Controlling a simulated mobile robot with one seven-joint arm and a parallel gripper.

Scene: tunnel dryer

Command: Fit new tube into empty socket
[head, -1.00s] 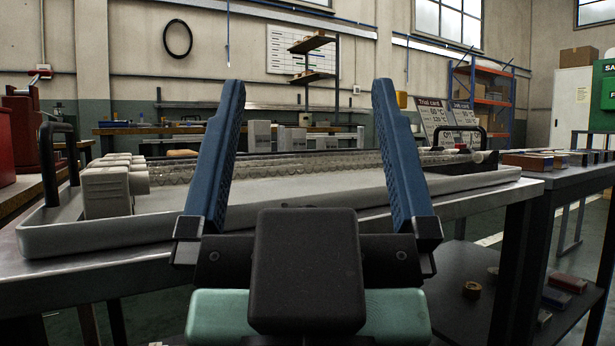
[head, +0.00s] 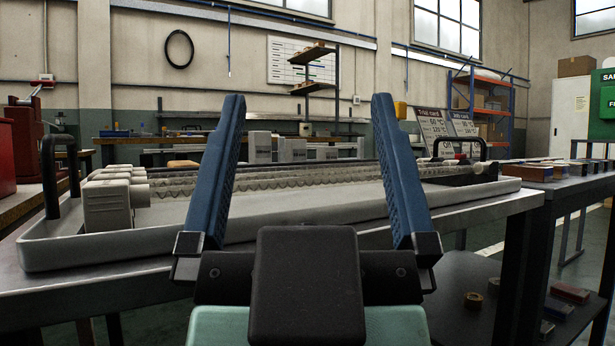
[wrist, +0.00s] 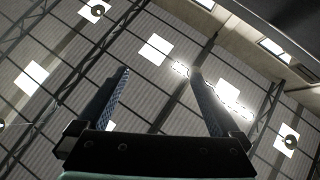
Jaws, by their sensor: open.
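My gripper (head: 307,105) is open and empty, its two blue fingers pointing up in front of the tray in the head view. The wrist view shows the open fingers (wrist: 160,75) against the ceiling. A pale grey tray (head: 130,250) with black handles lies on the metal table behind my gripper. In it, several clear ribbed tubes (head: 300,182) lie side by side, running from white socket blocks (head: 108,200) at the left to the right end. My fingers hide parts of the tubes. I cannot tell which socket is empty or which tube is new.
A dark side table (head: 570,175) at the right carries several small boxes; more lie on its lower shelf. A red machine (head: 30,140) stands at the left. A workbench (head: 190,135) and a shelf rack (head: 480,100) stand behind. Two trial card boards (head: 435,125) stand behind the tray.

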